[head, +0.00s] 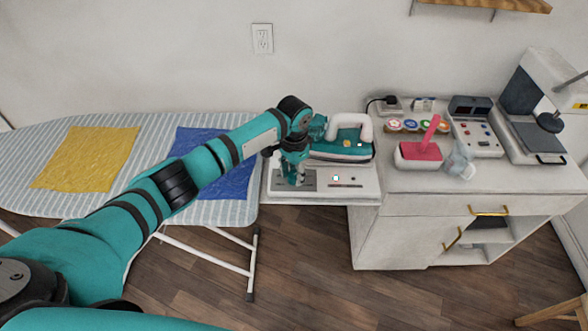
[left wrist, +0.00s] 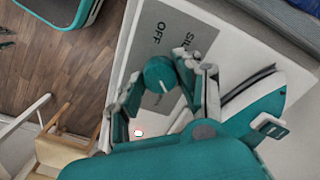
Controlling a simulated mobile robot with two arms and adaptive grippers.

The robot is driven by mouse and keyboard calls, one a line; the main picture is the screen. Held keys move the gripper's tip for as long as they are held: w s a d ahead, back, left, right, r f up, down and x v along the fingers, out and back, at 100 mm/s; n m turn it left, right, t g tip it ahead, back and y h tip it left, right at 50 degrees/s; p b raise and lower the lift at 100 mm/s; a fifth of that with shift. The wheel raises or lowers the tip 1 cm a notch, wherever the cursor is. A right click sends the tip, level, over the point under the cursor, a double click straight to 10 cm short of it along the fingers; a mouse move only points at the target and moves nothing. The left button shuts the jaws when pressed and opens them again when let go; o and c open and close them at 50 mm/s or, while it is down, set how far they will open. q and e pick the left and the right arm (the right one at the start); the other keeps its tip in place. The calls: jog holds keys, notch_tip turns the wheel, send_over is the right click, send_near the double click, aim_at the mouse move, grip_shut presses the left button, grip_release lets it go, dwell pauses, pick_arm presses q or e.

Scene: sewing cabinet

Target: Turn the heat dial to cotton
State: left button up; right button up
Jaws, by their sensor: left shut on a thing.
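The heat dial (left wrist: 161,74) is a round teal knob with a white mark, on a grey plate (left wrist: 148,32) in the left wrist view. The words OFF and SILK show on the plate; a cotton label is not readable, and I cannot tell which setting the mark points to. My left gripper (left wrist: 158,80) is shut on the dial, with a finger on each side of it. In the head view my left gripper (head: 293,177) points down over the grey plate and hides the dial. My right gripper is not in view.
A teal and white iron (head: 340,150) stands just behind the panel (head: 362,190), which has a small lit lamp (head: 336,178). The ironing board (head: 235,212) with yellow and blue cloths is at left. A cabinet (head: 440,204) holding a red pincushion (head: 418,152) and devices is at right.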

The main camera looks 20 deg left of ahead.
aim_at(294, 175)
pick_arm(q)
jog(key=shift+m+p, duration=0.3)
jog(key=shift+m, duration=1.3)
jog(key=o, duration=1.1)
jog(key=shift+o, duration=0.2)
notch_tip(294, 175, up, 12)
